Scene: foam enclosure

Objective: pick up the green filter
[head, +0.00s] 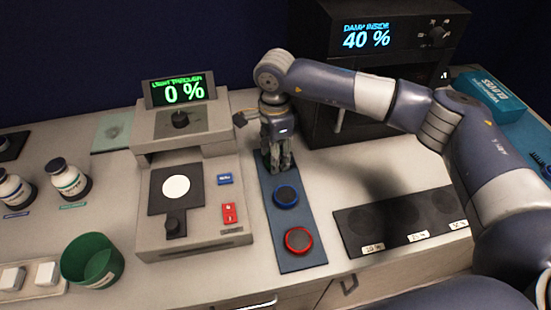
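My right gripper (280,165) points straight down over the far end of a dark blue-grey mat (287,225). A small patch of green shows beside its fingers, apparently the green filter (264,156); the fingers hide most of it. I cannot tell whether the fingers are open or closed around it. A round blue-rimmed filter (286,196) lies on the mat just in front of the gripper. A red-rimmed filter (298,240) lies nearer the front end. My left gripper is not in view.
Left of the mat stands a grey light-measuring device (192,222) reading 0 %. A dark oven-like box (405,55) reading 40 % stands behind. A black mat with labelled spots (400,220) is at the right. A green cup (92,262) and bottles (68,180) are at the left.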

